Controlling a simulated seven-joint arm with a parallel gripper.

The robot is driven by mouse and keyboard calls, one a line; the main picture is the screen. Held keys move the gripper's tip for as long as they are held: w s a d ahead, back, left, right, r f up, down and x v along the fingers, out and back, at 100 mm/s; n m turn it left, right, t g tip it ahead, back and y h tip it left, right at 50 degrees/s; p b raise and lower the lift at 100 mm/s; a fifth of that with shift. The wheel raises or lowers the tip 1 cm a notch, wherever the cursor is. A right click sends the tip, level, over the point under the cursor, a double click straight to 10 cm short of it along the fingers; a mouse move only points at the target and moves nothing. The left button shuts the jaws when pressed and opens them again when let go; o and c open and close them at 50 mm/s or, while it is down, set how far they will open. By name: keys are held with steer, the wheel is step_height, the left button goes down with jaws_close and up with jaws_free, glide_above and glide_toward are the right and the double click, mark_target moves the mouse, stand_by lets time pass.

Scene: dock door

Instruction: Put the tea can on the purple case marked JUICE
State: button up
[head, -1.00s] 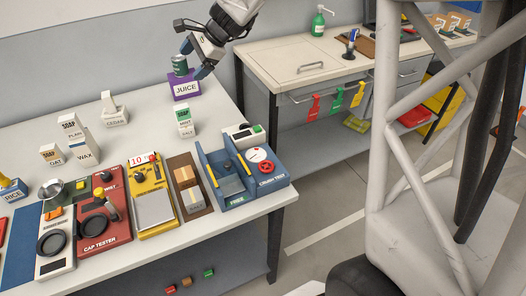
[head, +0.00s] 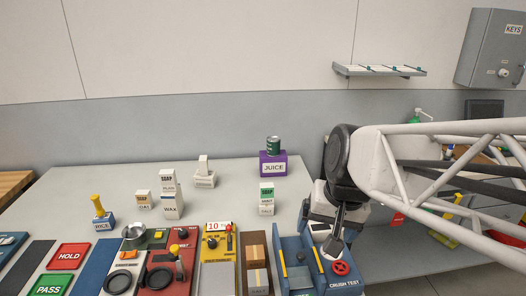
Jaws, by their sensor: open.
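The green tea can (head: 273,145) stands upright on top of the purple case marked JUICE (head: 273,168), near the back of the table. Its lid and green side show clearly, and nothing touches it but the case. My gripper (head: 322,236) is to the right of and nearer than the case, low over the right end of the table by the blue crush-test fixture. It is open and well apart from the can. My own arm hides part of the gripper.
A green-labelled SOAP MINT box (head: 266,198) stands in front of the case. SOAP and WAX boxes (head: 169,200) and a CEDAR block (head: 204,176) stand to the left. Testers line the front, with the blue crush-test fixture (head: 296,262) at right. The table's back left is clear.

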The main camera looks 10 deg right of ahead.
steer(key=s+d+f+n+h, duration=0.1)
steer(key=s+n, duration=0.1)
steer(key=s, duration=0.4)
steer(key=shift+s+d+f+n+h, duration=0.3)
steer(key=shift+f, duration=0.1)
stand_by(0.9)
